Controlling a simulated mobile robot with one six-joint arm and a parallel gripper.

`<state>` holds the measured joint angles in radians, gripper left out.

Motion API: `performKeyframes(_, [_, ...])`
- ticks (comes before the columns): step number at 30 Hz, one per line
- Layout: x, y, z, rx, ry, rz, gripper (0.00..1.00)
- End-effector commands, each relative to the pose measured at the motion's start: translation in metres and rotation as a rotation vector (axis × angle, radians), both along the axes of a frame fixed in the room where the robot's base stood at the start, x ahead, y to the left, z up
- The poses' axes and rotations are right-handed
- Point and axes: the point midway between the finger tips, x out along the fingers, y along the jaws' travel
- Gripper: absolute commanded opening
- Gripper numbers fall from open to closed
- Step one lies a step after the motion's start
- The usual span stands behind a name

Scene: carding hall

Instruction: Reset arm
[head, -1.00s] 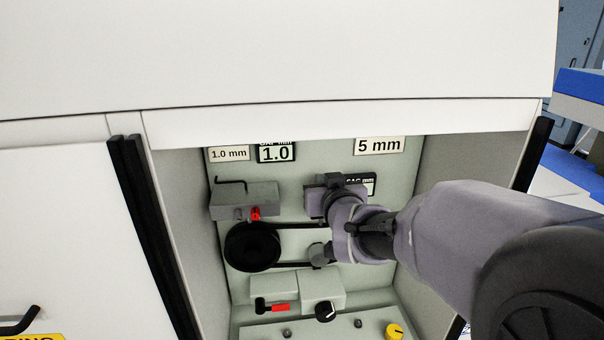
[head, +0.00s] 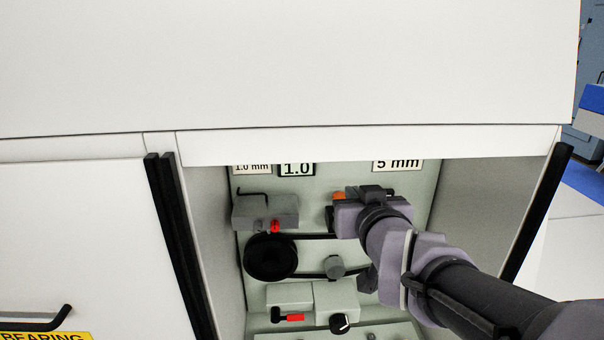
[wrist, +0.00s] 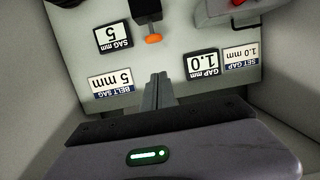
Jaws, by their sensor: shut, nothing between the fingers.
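My gripper (wrist: 158,92) is shut and empty in the wrist view, its fingers pointing at the back panel of an open machine bay. An orange knob (wrist: 154,38) on a dark stem lies just beyond the fingertips, with a visible gap in the picture. In the head view my arm reaches into the bay from the lower right. The orange knob (head: 339,196) shows there beside my wrist, and the fingertips are hidden. Upside down in the wrist view, the sag display (wrist: 113,36) reads 5 and the gap display (wrist: 201,64) reads 1.0.
The bay has a top cover (head: 360,145) and black side edges (head: 180,245) close around my arm. A closed panel stands left.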

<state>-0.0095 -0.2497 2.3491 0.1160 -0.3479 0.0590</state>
Motion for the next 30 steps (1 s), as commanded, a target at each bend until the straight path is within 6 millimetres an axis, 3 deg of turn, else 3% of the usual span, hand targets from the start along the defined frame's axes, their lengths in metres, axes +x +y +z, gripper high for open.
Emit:
performKeyframes(8, [-0.001,0.0,0.0,0.0,0.0,0.0,0.0])
performKeyframes(11, [-0.017,-0.001,-0.024,0.037,0.064,-0.012,0.0])
performKeyframes(14, [-0.068,0.0,-0.088,0.142,0.257,-0.045,0.0])
performKeyframes(15, [-0.095,0.003,-0.116,0.19,0.349,-0.06,0.0])
performKeyframes(18, [-0.16,0.013,-0.174,0.301,0.558,-0.089,0.0])
performKeyframes(21, [-0.213,0.025,-0.212,0.387,0.719,-0.112,0.0])
performKeyframes(25, [-0.248,0.035,-0.232,0.444,0.826,-0.125,0.0])
performKeyframes(30, [-0.253,0.037,-0.231,0.453,0.844,-0.128,0.0])
